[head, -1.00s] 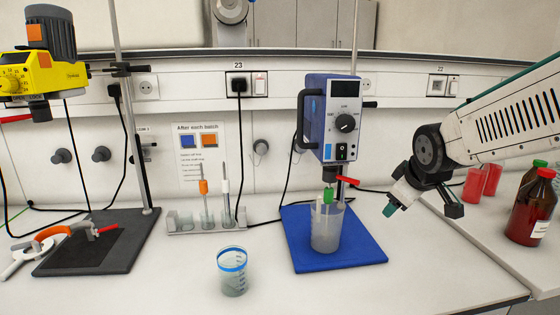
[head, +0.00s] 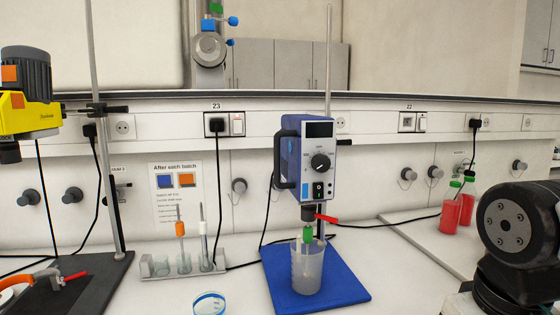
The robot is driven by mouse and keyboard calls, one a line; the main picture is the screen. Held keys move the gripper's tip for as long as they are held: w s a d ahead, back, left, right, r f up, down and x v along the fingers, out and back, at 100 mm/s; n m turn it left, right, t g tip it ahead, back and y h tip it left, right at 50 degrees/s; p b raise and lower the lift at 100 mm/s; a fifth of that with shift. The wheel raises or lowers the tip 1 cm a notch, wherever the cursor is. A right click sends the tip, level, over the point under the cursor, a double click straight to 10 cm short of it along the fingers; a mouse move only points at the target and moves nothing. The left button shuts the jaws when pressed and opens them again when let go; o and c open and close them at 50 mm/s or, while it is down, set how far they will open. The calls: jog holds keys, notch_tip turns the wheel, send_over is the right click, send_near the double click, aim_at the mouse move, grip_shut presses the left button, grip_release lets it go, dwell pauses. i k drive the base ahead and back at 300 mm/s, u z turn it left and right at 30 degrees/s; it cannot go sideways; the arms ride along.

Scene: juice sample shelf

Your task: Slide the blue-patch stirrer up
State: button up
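The blue overhead stirrer (head: 290,165) hangs on a vertical metal rod (head: 328,65) and has a light blue patch low on its front. A red lever (head: 326,218) sticks out beside its black chuck. Below the chuck, a shaft with a green piece (head: 307,233) reaches down into a clear beaker (head: 307,270). The beaker stands on a blue base plate (head: 342,289). My arm shows at the lower right, apart from the stirrer. My gripper's fingers are outside the picture.
A yellow stirrer (head: 30,112) with an orange patch stands at the left. A rack (head: 155,267) with several rods is left of the base plate. Red bottles (head: 449,212) stand at the right. A black cable crosses behind.

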aim_at(300, 138)
jog(key=k, duration=0.15)
jog(key=u, duration=1.35)
jog(key=i, duration=0.5)
jog(key=z, duration=0.05)
